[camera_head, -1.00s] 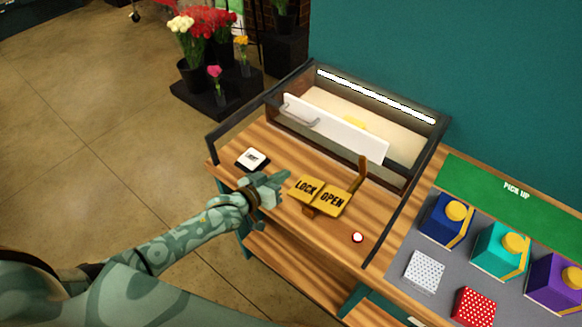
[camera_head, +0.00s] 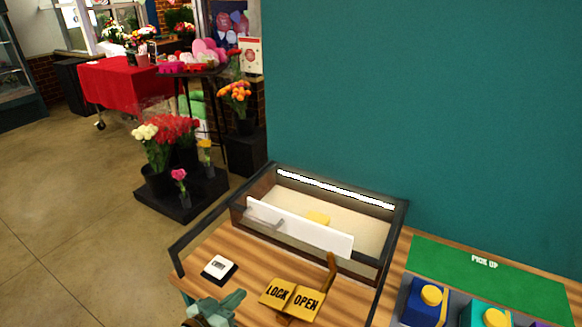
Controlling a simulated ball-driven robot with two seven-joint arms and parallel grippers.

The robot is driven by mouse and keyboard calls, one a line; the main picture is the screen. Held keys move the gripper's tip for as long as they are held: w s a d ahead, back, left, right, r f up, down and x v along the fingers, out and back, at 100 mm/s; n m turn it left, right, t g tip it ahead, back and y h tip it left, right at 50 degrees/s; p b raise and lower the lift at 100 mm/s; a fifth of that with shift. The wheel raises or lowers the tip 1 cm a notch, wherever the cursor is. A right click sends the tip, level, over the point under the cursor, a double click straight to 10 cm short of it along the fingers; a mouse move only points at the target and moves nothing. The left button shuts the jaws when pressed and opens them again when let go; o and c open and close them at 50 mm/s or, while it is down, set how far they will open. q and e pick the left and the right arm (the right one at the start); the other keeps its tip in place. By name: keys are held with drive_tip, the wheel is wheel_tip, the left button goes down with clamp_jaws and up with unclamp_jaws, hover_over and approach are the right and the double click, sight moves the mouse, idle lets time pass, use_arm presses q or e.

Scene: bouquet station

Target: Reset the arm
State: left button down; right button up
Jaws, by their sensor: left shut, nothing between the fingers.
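My left gripper (camera_head: 228,303) shows at the bottom edge of the head view, above the front of the wooden counter. It is shut and empty, and most of its arm is out of the frame below. It is to the left of the yellow LOCK/OPEN sign (camera_head: 291,299) and apart from it. A small white device on a black base (camera_head: 219,268) lies on the counter just behind the gripper. My right gripper is not in view.
A glass-sided case (camera_head: 361,223) with a white handled front panel (camera_head: 320,238) stands behind the sign. A green PICK UP mat (camera_head: 455,270) and boxes, one blue (camera_head: 421,308), are at right.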

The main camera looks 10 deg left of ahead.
use_arm(q)
drive_tip(key=s+d+m+g+y, duration=0.2)
drive_tip(key=s+d+m, duration=0.1)
drive_tip(key=s, duration=0.1)
drive_tip(key=s+a+r+m+g+y, duration=0.1)
drive_tip(key=s+a+r+g+y, duration=0.1)
drive_tip(key=s+a+r+y, duration=0.4)
drive_tip(key=s+a+r+m+g+y, duration=0.2)
drive_tip(key=s+a+r+g+y, duration=0.1)
drive_tip(key=s+a, duration=0.4)
drive_tip(key=s+d+f+g+h+b, duration=0.1)
drive_tip(key=s+d+f+b, duration=0.1)
drive_tip(key=f, duration=0.9)
drive_tip(key=s+d+f+g+h+b, duration=0.1)
drive_tip(key=d+f+b, duration=0.15)
drive_tip(key=f, duration=0.95)
drive_tip(key=s+d+f+g+h+b, duration=0.1)
drive_tip(key=s+f+b, duration=0.15)
drive_tip(key=f, duration=0.85)
drive_tip(key=s+f+n+g+h+b, duration=0.1)
drive_tip(key=s+f+b, duration=0.5)
drive_tip(key=s+f, duration=1.3)
wheel_tip(320, 180, down, 3)
drive_tip(key=n+g, duration=0.1)
drive_tip(key=n, duration=0.1)
drive_tip(key=shift+s+n+g+h, duration=0.2)
drive_tip(key=shift+n+g+h, duration=0.1)
drive_tip(key=shift+g+h, duration=0.1)
drive_tip(key=shift+a+f, duration=0.1)
